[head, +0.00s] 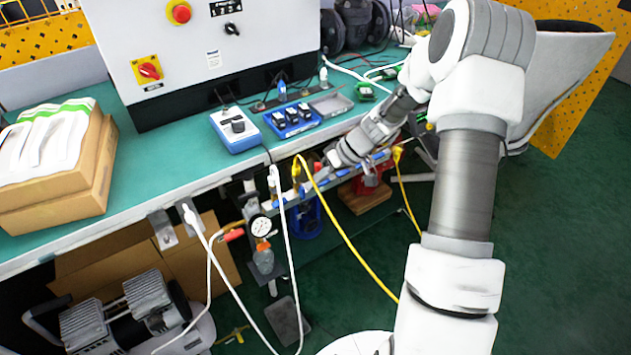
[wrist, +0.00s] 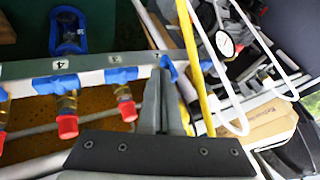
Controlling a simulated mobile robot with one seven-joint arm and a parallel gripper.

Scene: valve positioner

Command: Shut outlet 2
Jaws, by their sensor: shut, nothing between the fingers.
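The manifold rail (wrist: 25,88) carries blue valve handles and crosses the wrist view. A handle (wrist: 57,83) beside a label that reads 4 lies along the rail, as does the one to its right (wrist: 121,75). Farther right, a blue handle (wrist: 169,68) stands at an angle across the rail; its label is too small to read surely, but it is two along from 4. My gripper (wrist: 160,82) is shut and empty, its fingertips right beside this handle; contact cannot be told. In the head view my gripper (head: 323,173) is at the rail below the bench edge.
A yellow hose (wrist: 200,85) runs close right of the fingers. White hoses (wrist: 240,100) and a pressure gauge (wrist: 225,44) are farther right. Red-capped outlets (wrist: 67,126) stick out below the rail. The green bench (head: 190,155) overhangs it, with a blue tray (head: 292,122) on top.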

